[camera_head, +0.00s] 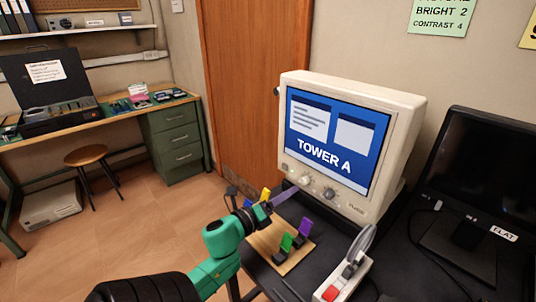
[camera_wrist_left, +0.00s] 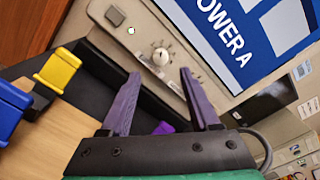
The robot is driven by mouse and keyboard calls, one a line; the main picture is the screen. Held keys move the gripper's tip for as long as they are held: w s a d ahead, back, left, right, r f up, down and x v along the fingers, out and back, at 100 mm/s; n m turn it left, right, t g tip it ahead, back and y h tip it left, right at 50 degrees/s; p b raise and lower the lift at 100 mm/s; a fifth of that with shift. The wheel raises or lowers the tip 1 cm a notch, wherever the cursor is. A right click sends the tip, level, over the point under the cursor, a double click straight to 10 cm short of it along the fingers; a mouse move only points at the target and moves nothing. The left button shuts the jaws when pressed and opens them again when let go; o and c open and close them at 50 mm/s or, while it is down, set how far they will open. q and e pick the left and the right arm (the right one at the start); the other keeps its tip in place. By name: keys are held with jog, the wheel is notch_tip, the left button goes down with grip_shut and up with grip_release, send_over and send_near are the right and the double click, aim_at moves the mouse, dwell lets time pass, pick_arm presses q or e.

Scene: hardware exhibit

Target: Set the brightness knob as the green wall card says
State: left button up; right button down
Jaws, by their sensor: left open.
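The green wall card (camera_head: 442,17) at the top right reads "BRIGHT 2" and "CONTRAST 4"; its top line is cut off. The beige monitor (camera_head: 408,118) shows "TOWER A" on a blue screen. Two knobs, a left knob (camera_head: 305,180) and a right knob (camera_head: 329,193), sit under the screen; their labels are too small to read. My left gripper (camera_head: 284,196) is open and empty, just in front of the monitor's lower left. In the left wrist view one light knob (camera_wrist_left: 160,56) with marks around it shows beyond and between the purple fingertips (camera_wrist_left: 161,74), apart from them. My right gripper is out of view.
A wooden board (camera_head: 266,241) with coloured clips lies below the gripper. A white device with a red button (camera_head: 331,293) stands at the front. A dark flat monitor (camera_head: 488,170) is at the right. A workbench (camera_head: 130,109) and stool (camera_head: 86,155) stand at the left.

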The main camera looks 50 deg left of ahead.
pick_arm(q)
jog(key=s, duration=0.8)
jog(key=shift+b, duration=0.45)
jog(key=shift+d, duration=0.1)
